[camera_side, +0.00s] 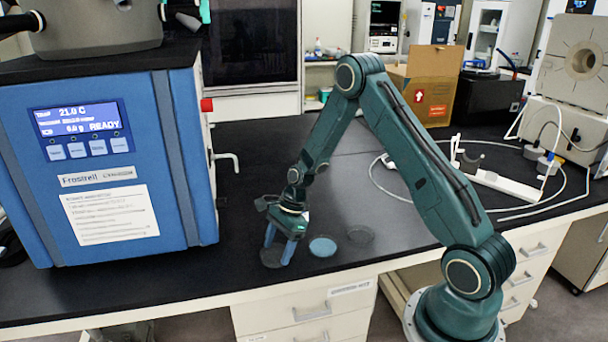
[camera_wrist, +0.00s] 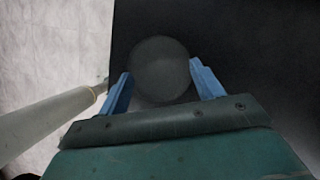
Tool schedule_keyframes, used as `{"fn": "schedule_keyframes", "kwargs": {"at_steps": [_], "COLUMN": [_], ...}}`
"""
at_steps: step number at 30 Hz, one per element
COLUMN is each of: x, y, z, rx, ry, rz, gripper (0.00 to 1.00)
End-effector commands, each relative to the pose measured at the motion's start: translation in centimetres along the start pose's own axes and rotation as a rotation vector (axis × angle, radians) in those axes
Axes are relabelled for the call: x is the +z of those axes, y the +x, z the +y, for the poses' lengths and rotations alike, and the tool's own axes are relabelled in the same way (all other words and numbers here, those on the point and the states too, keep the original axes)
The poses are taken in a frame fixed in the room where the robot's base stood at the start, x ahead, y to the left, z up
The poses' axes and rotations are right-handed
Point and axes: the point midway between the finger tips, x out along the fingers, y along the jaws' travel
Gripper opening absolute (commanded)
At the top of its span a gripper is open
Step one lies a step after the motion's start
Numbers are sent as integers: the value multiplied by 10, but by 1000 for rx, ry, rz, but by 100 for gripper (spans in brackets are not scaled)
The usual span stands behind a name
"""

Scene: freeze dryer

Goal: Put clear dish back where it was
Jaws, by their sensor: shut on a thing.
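My gripper (camera_side: 279,247) is low over the front part of the black bench, pointing down. In the wrist view its two blue fingers (camera_wrist: 160,88) stand on either side of a round, see-through dish (camera_wrist: 160,66), shut on its edges. In the side view this clear dish (camera_side: 271,258) shows dark between and behind the fingers, at or just above the bench top; I cannot tell whether it touches.
A light blue disc (camera_side: 323,246) lies just right of my gripper, and a grey, see-through disc (camera_side: 360,235) lies beyond it. The blue freeze dryer (camera_side: 105,170) stands at left, with a tap (camera_side: 226,158) sticking out. The bench's front edge (camera_side: 300,283) is close.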

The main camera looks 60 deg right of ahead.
Motion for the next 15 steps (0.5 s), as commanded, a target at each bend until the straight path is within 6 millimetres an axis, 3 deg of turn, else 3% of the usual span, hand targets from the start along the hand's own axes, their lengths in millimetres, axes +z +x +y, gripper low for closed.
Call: {"fn": "schedule_keyframes", "kwargs": {"at_steps": [1, 3, 4, 15], "x": [0, 0, 0, 1], "y": [0, 0, 0, -2], "z": [0, 0, 0, 0], "rx": [0, 0, 0, 0], "ry": [0, 0, 0, 0], "rz": [0, 0, 0, 0], "gripper": [72, 86, 88, 88]}}
